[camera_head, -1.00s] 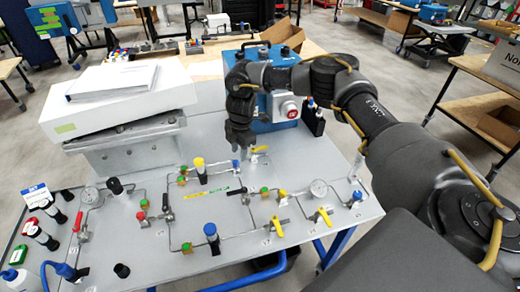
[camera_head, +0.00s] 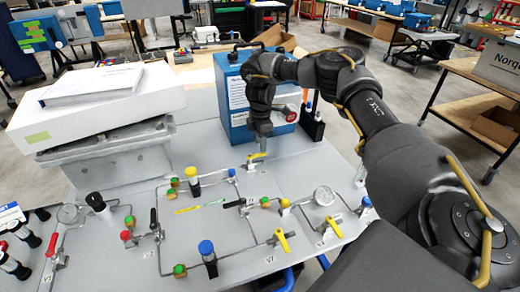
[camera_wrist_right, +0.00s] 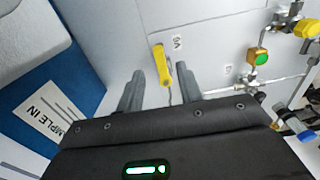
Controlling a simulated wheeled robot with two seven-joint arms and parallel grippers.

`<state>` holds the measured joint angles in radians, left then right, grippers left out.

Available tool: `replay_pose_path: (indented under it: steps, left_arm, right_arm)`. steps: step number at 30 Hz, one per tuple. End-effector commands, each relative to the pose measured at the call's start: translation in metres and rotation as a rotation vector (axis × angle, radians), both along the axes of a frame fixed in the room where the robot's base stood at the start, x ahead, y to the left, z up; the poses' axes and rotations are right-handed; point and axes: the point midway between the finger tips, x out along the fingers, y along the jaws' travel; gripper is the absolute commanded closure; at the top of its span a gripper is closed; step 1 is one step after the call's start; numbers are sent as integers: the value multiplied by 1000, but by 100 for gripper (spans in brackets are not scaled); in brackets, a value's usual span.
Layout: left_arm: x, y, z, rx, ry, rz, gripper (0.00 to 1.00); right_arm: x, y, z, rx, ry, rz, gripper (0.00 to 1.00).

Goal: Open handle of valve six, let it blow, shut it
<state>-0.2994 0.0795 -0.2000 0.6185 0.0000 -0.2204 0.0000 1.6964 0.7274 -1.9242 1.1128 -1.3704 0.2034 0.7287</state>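Valve six's yellow handle (camera_head: 257,156) is on the grey panel in front of the blue box. In the right wrist view the handle (camera_wrist_right: 161,65) stands beside a label that looks like an upside-down V6. My right gripper (camera_head: 262,136) points down just above this handle. In the wrist view its two fingers (camera_wrist_right: 160,90) are apart, with the lower end of the handle between them and gaps showing on both sides. Whether a finger touches the handle is not clear. My left gripper is not in view.
The blue box (camera_head: 238,103) stands close behind the valve. Two other yellow handles (camera_head: 282,241) (camera_head: 334,227) and a round gauge (camera_head: 324,196) are nearer on the panel. A blue-capped post (camera_head: 207,250) and thin pipes rise from it. A large white block (camera_head: 100,105) is at left.

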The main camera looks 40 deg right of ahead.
Motion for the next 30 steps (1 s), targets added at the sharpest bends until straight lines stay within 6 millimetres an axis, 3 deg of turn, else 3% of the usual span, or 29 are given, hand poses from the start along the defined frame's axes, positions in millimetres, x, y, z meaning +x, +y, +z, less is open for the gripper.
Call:
replay_pose_path:
  steps: [9, 19, 27, 30]
  left_arm:
    - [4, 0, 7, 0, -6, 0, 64]
    - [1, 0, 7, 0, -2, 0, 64]
    - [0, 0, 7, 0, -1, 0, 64]
    - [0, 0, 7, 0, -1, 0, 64]
  right_arm:
    - [1, 1, -36, 0, -1, 3, 64]
    - [1, 2, -39, 0, -1, 4, 64]
    - [1, 2, -39, 0, -1, 4, 99]
    - [1, 2, -39, 0, -1, 4, 100]
